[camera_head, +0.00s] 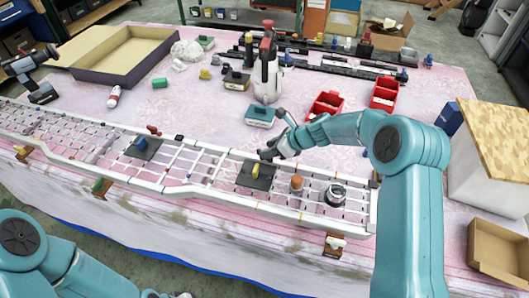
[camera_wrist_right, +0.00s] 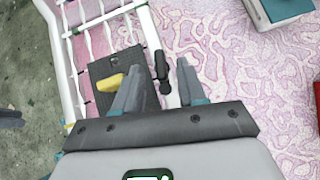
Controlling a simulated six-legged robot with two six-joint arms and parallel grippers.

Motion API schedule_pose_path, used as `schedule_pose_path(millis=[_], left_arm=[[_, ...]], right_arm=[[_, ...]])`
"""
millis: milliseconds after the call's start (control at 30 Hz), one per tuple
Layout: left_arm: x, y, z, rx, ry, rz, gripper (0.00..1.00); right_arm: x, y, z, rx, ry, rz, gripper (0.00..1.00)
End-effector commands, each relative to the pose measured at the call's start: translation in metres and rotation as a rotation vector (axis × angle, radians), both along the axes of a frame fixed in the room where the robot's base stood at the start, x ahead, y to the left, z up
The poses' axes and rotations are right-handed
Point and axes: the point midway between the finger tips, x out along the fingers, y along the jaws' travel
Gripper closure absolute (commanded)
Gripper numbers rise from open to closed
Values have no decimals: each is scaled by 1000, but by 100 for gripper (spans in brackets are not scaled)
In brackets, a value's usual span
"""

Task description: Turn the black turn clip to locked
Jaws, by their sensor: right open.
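The black turn clip (camera_wrist_right: 162,70) sits on the white rail of the long grille (camera_head: 215,170), beside a dark plate (camera_wrist_right: 103,70) with a yellow knob (camera_wrist_right: 110,82). In the right wrist view it lies between the two fingers of my right gripper (camera_wrist_right: 158,82), with a visible gap on both sides. The gripper is open. In the head view my right gripper (camera_head: 272,151) is low over the grille's far rail and hides the clip there. My left arm shows at the lower left, but its gripper is not visible.
A red clip (camera_head: 153,130) sits farther left on the far rail. A white spray bottle (camera_head: 267,75), a teal-and-white box (camera_head: 260,117) and two red bins (camera_head: 325,105) stand beyond the grille. A large open tray (camera_head: 122,52) is at the back left. Pink table surface is free between them.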

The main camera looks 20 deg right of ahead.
Motion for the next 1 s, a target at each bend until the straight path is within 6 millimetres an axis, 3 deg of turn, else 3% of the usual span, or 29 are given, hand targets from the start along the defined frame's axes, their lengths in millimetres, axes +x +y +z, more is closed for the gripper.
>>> schedule_pose_path(millis=[600,1000], left_arm=[[0,0,23,0,0,0,57],[0,0,25,0,0,0,57]], right_arm=[[-27,-28,41,0,0,-1,60],[-33,-33,46,0,1,1,60]])
